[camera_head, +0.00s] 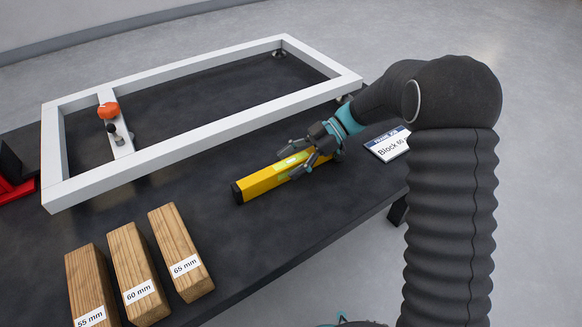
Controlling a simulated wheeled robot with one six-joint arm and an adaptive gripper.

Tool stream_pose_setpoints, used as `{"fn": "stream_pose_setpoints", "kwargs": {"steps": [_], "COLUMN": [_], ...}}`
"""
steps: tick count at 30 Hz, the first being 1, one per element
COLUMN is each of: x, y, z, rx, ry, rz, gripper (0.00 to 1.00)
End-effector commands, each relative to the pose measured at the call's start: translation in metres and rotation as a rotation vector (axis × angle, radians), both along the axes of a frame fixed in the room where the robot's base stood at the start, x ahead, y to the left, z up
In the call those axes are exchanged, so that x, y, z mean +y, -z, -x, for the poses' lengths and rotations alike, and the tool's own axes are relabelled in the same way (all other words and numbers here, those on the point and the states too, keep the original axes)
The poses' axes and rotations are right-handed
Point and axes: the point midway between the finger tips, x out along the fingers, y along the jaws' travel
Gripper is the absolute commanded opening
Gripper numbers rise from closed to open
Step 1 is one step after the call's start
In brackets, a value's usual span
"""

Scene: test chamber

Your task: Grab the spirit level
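The yellow spirit level (256,184) lies on the dark table, with a black end cap at its left end and a pale green patch near its middle. My gripper (288,164) is over its right half, reaching in from the right. The fingers are spread, one toward the level's far side and one in front of its near side. I cannot tell whether either finger touches it. The level's right end is partly hidden by my gripper.
A white rectangular frame (205,127) lies behind the level, with an orange-knobbed part (108,110) on its crossbar. Wooden blocks marked 55 mm (88,280), 60 mm (133,263) and 65 mm (178,243) stand front left. A label card (388,144) is at the right edge. A red object (18,190) is far left.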

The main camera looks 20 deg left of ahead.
Motion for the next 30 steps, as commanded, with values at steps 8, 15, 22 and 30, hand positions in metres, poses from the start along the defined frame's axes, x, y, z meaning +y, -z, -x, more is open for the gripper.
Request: {"fn": "stream_pose_setpoints", "kwargs": {"steps": [8, 15, 22, 30], "x": [0.000, 0.000, 0.000, 0.005], "y": [0.000, -0.001, -0.017, -0.057], "z": [0.000, 0.000, -0.001, 0.024], "rx": [0.000, -0.001, -0.005, -0.002], "ry": [0.000, 0.000, -0.001, -0.003], "rz": [0.000, -0.001, -0.003, -0.002], "gripper": [0.00, 0.00, 0.00, 0.00]}}
